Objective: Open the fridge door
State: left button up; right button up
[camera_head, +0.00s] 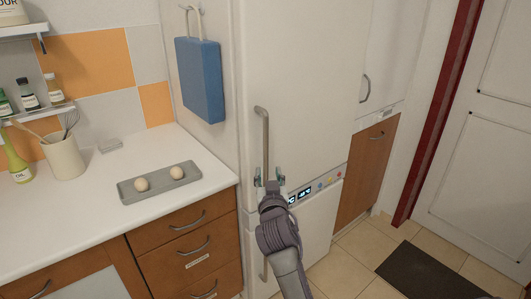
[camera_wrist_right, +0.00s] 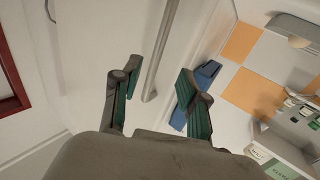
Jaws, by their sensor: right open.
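The white fridge (camera_head: 305,80) stands in the middle of the head view with its upper door shut. A long vertical grey handle (camera_head: 264,135) runs along the left side of that door. My right gripper (camera_head: 267,180) is open at the handle's lower end, one finger on either side of it in the picture. In the right wrist view, the handle (camera_wrist_right: 163,45) shows between the two spread green-padded fingers (camera_wrist_right: 159,75). I cannot tell whether either finger touches it. My left gripper is out of view.
A counter (camera_head: 95,215) with a grey tray (camera_head: 128,191) of two eggs stands left of the fridge. A blue board (camera_head: 200,80) hangs on the fridge's left side. A lower handle (camera_head: 264,268) and lit display (camera_head: 305,191) are below. Floor at right holds a dark mat (camera_head: 430,272).

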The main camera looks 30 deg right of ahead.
aim_at(266, 155)
jog(key=p+x, duration=0.1)
jog(key=x, duration=1.1)
jog(key=shift+w+d+f, duration=0.1)
jog(key=shift+d+f, duration=0.1)
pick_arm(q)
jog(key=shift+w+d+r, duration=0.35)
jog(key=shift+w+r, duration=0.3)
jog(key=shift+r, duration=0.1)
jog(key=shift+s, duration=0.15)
pick_arm(e)
grip_shut()
